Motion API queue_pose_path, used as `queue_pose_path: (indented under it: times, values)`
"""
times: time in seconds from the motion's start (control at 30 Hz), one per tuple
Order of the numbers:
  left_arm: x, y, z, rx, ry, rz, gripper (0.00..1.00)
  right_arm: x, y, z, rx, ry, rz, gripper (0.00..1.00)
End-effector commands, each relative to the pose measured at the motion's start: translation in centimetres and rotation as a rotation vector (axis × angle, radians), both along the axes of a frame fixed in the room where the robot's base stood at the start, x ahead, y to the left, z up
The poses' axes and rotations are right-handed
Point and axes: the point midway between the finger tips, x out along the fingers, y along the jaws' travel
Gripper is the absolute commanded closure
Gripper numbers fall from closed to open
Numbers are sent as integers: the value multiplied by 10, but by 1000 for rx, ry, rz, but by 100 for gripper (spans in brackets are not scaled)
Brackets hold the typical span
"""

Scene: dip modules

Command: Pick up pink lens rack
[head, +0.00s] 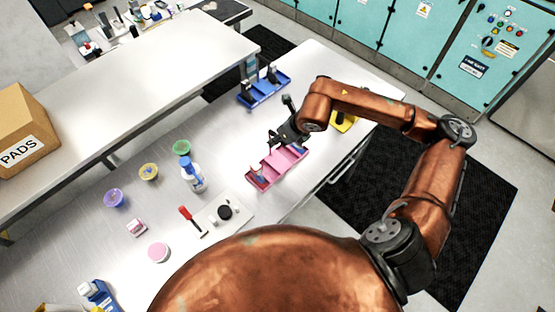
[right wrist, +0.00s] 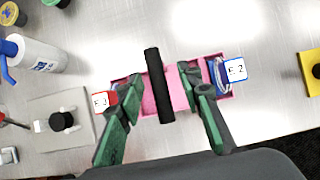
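The pink lens rack (head: 284,166) lies on the metal table, below my right gripper (head: 283,136) in the head view. In the right wrist view, the pink rack (right wrist: 180,82) has a black bar-like handle (right wrist: 158,86) across its middle. My right gripper (right wrist: 163,80) has its green fingers spread on both sides of this handle, with gaps visible. A red labelled piece (right wrist: 104,100) sits at the rack's left end and a blue labelled piece (right wrist: 234,72) at its right end. My left gripper is not in view.
A blue rack (head: 264,90) stands behind the pink one, and a yellow item (head: 343,121) lies to the right. A white board (head: 222,214) with a black knob, a blue-topped bottle (head: 192,175) and several small tubs are to the left.

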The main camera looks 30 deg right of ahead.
Motion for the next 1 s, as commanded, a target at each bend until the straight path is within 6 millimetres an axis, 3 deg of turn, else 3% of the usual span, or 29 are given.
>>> queue_pose_path:
  times: [0.17, 0.67, 1.0]
  values:
    - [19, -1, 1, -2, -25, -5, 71, 1, 1, -1, 0, -1, 2, 67]
    - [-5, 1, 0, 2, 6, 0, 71, 1, 1, 0, 0, 0, 1, 99]
    - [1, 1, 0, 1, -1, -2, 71, 1, 1, 0, 0, 0, 1, 100]
